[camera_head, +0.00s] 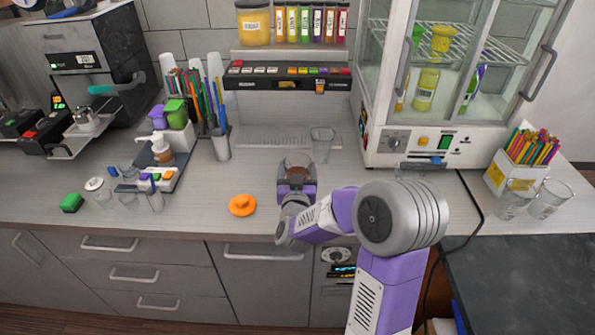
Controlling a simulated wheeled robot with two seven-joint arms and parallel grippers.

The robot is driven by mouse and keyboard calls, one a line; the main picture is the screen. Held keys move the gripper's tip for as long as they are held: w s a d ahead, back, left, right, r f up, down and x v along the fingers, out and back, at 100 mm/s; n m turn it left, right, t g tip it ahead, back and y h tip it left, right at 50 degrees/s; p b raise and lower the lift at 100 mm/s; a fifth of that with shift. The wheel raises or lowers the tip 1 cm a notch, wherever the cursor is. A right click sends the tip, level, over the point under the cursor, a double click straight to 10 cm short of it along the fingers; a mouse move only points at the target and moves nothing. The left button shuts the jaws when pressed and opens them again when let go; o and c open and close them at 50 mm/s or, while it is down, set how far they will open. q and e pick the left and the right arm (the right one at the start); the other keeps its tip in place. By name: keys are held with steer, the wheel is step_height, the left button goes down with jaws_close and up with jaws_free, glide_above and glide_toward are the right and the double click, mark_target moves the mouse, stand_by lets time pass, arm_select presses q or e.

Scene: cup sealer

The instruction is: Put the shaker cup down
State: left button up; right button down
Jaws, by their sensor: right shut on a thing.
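My right gripper (296,184) is over the counter near its front middle, with its arm coming in from the lower right. It is shut on the shaker cup (296,164), a clear cup with brown contents. The gripper hides the lower part of the cup, so I cannot tell whether its base touches the counter (340,180). The cup looks upright. My left gripper is not in view.
An empty clear cup (322,145) stands just behind and right of the shaker cup. An orange lid-like disc (242,205) lies to the left. A glass-door cabinet (440,85) stands at the back right. Bare counter lies between the disc and the left-hand tray (172,183).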

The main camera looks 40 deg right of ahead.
steer(key=shift+c, duration=2)
jaws_free()
steer(key=shift+f, duration=0.2)
steer(key=o, duration=0.4)
steer(key=shift+r, duration=0.15)
steer(key=b+v, duration=0.9)
steer(key=v, duration=0.3)
steer(key=shift+r, duration=0.15)
